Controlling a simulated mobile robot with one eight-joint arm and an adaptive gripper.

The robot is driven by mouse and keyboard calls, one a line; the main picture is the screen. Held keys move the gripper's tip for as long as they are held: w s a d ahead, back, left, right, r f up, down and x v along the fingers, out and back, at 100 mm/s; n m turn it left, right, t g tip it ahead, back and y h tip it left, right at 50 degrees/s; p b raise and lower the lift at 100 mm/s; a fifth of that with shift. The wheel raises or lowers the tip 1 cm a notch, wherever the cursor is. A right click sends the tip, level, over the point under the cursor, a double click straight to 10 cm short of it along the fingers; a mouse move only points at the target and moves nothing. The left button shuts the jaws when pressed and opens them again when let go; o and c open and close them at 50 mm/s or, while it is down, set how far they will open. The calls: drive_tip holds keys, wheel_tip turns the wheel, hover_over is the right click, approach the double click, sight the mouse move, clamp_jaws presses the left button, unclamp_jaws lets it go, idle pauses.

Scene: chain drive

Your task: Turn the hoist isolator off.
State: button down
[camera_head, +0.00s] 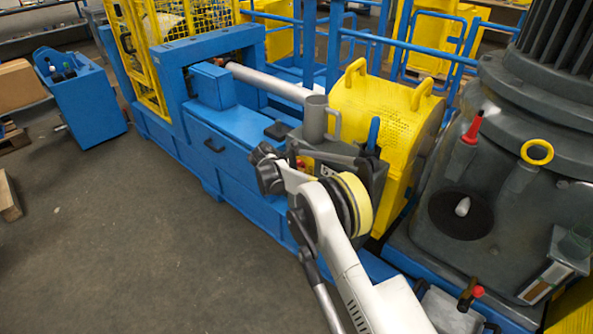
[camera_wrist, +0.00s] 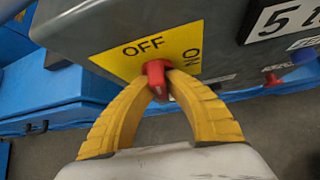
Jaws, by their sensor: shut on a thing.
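The isolator's red knob (camera_wrist: 155,67) sits on a yellow plate (camera_wrist: 115,63) with OFF printed above it and ON, turned sideways, to its right in the wrist view. The knob's long side runs roughly up and down, its upper end just below the word OFF. My gripper (camera_wrist: 160,88) has its two yellow fingers closed on the knob from both sides. The fingertips cover part of it. The plate is on a grey box (camera_wrist: 85,22). In the head view the grey box (camera_head: 372,172) stands beside my white arm, and the fingers cannot be made out.
A grey mug (camera_head: 315,118) stands by the box, and a blue-handled tool (camera_head: 374,133) stands near it. A yellow perforated guard (camera_head: 375,105) is behind. A large grey motor housing (camera_head: 540,110) is at the right. The floor (camera_head: 110,230) at left is clear.

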drive_tip(key=shift+w+n+g+h, duration=0.1)
drive_tip(key=shift+n+g+h, duration=0.3)
drive_tip(key=shift+h, duration=0.1)
idle(0.3)
drive_tip(key=c, duration=1.4)
unclamp_jaws()
drive_tip(key=shift+d, duration=0.1)
drive_tip(key=v, duration=1.2)
drive_tip(key=shift+w+r, duration=0.1)
